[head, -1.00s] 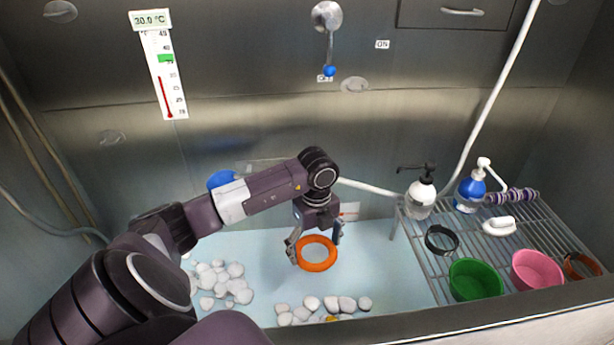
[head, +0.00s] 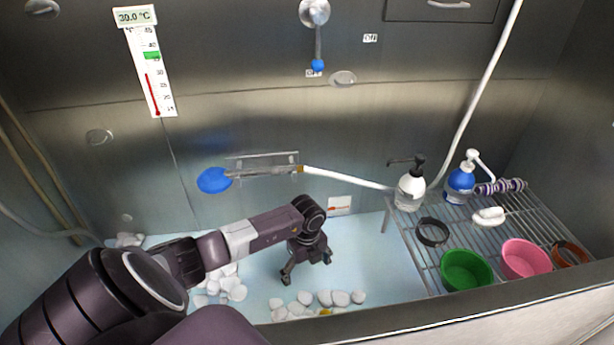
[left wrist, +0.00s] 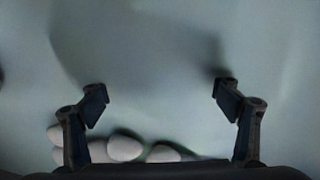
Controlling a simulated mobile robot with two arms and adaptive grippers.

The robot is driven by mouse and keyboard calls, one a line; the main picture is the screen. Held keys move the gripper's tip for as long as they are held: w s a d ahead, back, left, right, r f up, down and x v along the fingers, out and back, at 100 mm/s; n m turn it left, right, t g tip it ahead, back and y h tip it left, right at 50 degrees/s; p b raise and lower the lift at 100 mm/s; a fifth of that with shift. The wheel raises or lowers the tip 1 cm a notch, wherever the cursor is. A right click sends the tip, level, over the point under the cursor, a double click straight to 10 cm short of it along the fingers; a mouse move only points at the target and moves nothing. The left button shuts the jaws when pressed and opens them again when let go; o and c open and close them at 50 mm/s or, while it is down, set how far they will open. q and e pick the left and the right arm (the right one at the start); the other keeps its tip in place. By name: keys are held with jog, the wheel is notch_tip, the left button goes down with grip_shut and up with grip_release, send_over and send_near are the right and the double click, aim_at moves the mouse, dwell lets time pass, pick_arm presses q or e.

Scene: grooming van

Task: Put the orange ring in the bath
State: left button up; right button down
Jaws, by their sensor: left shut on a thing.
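My left gripper (head: 307,268) is low inside the pale blue bath (head: 365,250), over its floor. Its two fingers stand apart, and the left wrist view also shows them apart (left wrist: 163,95), with only bare bath floor and white stones seen between and below them. My right gripper is not in view.
White stones (head: 340,298) lie on the bath floor. At the right a wire rack (head: 400,240) holds bottles, a green bowl (head: 466,270), a pink bowl (head: 525,259) and collars. A blue shower head (head: 214,180) hangs on the back wall.

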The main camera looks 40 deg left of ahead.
pick_arm(q)
jog(key=o, duration=1.2)
notch_tip(320, 180, up, 12)
jog(key=shift+r, duration=0.1)
jog(key=shift+r, duration=0.1)
